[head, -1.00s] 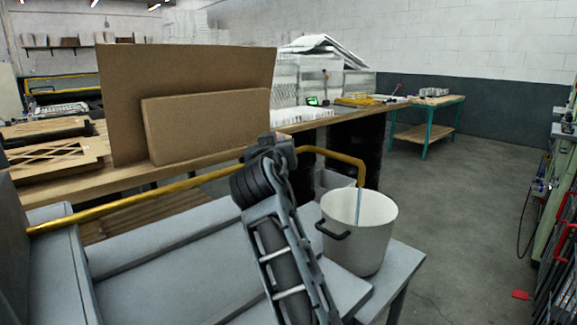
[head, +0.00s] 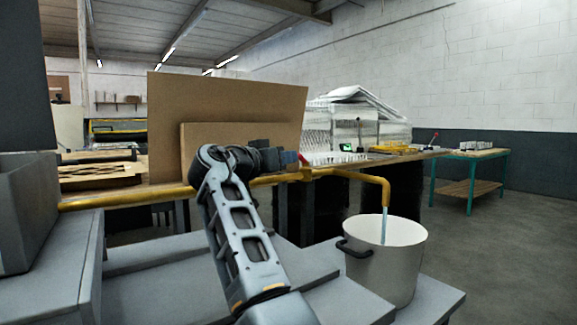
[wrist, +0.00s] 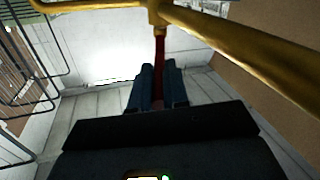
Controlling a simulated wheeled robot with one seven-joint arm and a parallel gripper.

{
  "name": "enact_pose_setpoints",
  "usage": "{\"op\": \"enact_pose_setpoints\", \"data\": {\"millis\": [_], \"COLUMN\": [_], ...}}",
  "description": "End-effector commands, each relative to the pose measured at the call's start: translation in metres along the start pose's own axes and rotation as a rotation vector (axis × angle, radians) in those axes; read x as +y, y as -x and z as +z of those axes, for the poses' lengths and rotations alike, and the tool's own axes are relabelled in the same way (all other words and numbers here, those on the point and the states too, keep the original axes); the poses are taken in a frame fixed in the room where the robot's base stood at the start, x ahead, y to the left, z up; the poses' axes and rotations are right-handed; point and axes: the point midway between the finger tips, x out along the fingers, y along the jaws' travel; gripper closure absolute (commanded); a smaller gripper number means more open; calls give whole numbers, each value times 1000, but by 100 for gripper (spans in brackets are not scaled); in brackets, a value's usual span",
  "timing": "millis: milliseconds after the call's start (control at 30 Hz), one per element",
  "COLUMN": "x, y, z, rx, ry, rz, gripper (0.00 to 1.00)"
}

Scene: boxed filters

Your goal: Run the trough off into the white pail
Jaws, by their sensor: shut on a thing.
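A yellow pipe (head: 130,200) runs from the grey box (head: 28,225) at the left, perhaps the trough, to a downturned spout. A thin bluish stream (head: 384,226) falls from the spout into the white pail (head: 382,272), which stands upright below with a dark side handle. My gripper (head: 291,158) is at the pipe's valve, where a red lever (head: 303,159) just shows. In the wrist view my gripper (wrist: 158,90) is shut on the red lever (wrist: 159,50), which joins the yellow pipe at the valve. The levels in the trough and pail are hidden.
Grey stepped surfaces (head: 160,262) lie beneath my arm. Brown boards (head: 225,110) stand upright on the bench behind the pipe. A teal-legged table (head: 470,185) is farther back right. The floor (head: 505,250) right of the pail looks clear.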

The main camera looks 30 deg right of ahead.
Motion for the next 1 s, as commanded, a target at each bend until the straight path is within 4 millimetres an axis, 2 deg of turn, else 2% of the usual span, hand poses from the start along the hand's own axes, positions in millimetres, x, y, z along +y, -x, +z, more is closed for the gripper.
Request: {"op": "enact_pose_setpoints", "data": {"millis": [33, 700, 733, 967, 1000], "x": [-2, -1, -1, 0, 0], "y": [1, 2, 2, 1, 1], "z": [4, 3, 4, 2, 2], "rx": [-6, -12, -12, -11, -11], "ry": [6, 5, 5, 2, 2], "rz": [12, 64, 64, 64, 64], "gripper": [100, 100, 82, 60, 60]}}
